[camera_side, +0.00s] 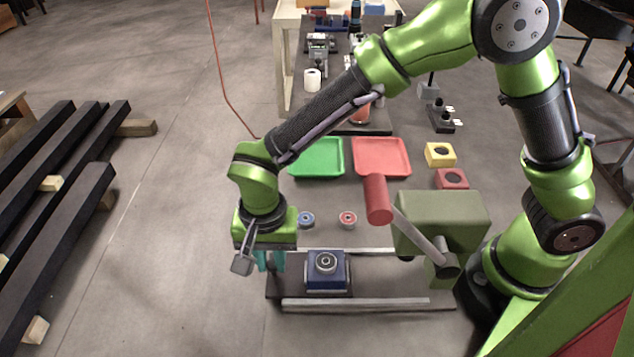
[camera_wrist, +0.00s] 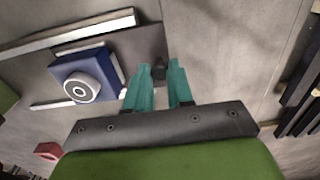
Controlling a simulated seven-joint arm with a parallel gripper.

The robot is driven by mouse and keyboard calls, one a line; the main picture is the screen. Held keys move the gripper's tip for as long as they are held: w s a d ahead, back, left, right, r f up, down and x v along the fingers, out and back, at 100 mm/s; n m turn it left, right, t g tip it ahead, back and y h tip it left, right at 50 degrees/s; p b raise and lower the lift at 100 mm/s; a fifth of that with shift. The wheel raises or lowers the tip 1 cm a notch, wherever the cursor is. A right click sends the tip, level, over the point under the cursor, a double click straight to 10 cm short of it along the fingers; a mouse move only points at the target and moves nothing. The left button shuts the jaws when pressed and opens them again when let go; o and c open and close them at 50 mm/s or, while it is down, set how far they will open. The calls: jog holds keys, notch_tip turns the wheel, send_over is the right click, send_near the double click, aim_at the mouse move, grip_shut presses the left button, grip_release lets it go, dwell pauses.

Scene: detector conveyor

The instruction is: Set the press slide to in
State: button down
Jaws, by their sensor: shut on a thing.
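The press slide is a dark flat plate (camera_side: 284,287) lying between two pale rails, drawn toward the left end, away from the press body (camera_side: 440,218). It carries a blue block (camera_side: 326,283) with a grey ring-shaped part (camera_side: 326,261) on top. My gripper (camera_side: 271,266) points down at the left end of the slide. In the wrist view its teal fingers (camera_wrist: 161,70) are closed around a small dark knob (camera_wrist: 159,74) at the slide's end. The blue block (camera_wrist: 75,65) shows beside the fingers there. The knob is hidden in the side view.
The press has a lever with a red grip (camera_side: 377,199) tilted up over the rails. Behind stand a green tray (camera_side: 317,157), a red tray (camera_side: 381,157), a blue ring part (camera_side: 306,219), a red ring part (camera_side: 348,219), and yellow (camera_side: 440,155) and red (camera_side: 452,179) blocks.

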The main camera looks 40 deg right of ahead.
send_over(351, 273)
dwell(0.6)
jog(key=c, duration=1.1)
grip_release()
jog(key=shift+o, duration=0.6)
jog(key=shift+a, duration=0.1)
jog(key=shift+r, duration=0.1)
